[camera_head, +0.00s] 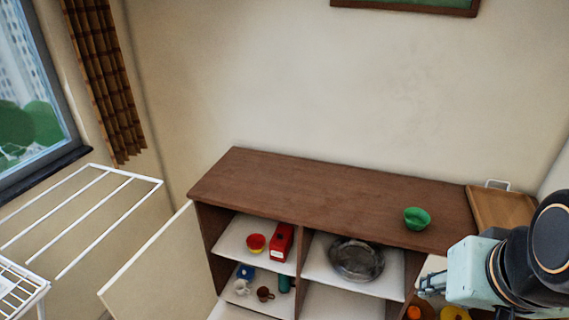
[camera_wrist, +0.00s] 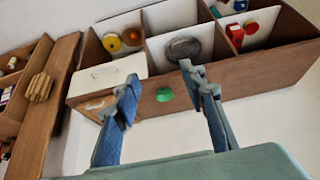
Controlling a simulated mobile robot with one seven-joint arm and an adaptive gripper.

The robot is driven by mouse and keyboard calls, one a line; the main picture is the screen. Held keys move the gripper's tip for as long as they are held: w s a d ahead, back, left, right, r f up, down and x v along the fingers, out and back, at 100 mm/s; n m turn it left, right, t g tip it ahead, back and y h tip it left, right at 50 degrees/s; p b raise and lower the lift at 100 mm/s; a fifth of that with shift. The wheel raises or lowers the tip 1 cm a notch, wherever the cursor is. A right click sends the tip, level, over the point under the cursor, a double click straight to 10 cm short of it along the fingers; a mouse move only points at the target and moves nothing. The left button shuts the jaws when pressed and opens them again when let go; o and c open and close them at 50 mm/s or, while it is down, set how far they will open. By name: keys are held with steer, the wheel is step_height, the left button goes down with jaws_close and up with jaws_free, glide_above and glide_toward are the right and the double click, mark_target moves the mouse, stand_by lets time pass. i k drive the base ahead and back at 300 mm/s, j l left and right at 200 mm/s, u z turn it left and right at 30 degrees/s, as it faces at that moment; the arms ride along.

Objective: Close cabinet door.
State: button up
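The cabinet (camera_head: 340,185) has a brown wooden top and open compartments along its front. Its pale door (camera_head: 160,265) stands swung wide open at the left end, and its lower part is cut off by the frame. My gripper (camera_head: 428,283) is in front of the cabinet's right part, far from that door. In the wrist view, my gripper (camera_wrist: 160,78) has its two blue-padded fingers spread apart with nothing held. The cabinet also shows there (camera_wrist: 240,68), upside down, beyond the fingers. I cannot make out the open left door in the wrist view.
A green bowl (camera_head: 417,218) and a wooden tray (camera_head: 500,208) are on the cabinet top. Inside are a red box (camera_head: 282,242), a red bowl (camera_head: 256,243) and a metal dish (camera_head: 356,259). A white rack (camera_head: 85,205) is left of the door.

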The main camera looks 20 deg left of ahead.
mark_target(170, 279)
steer(key=j+u, duration=0.15)
steer(key=u, duration=0.2)
steer(key=j+u, duration=0.15)
steer(key=u, duration=0.2)
steer(key=i+j+u, duration=0.45)
steer(key=j, duration=0.2)
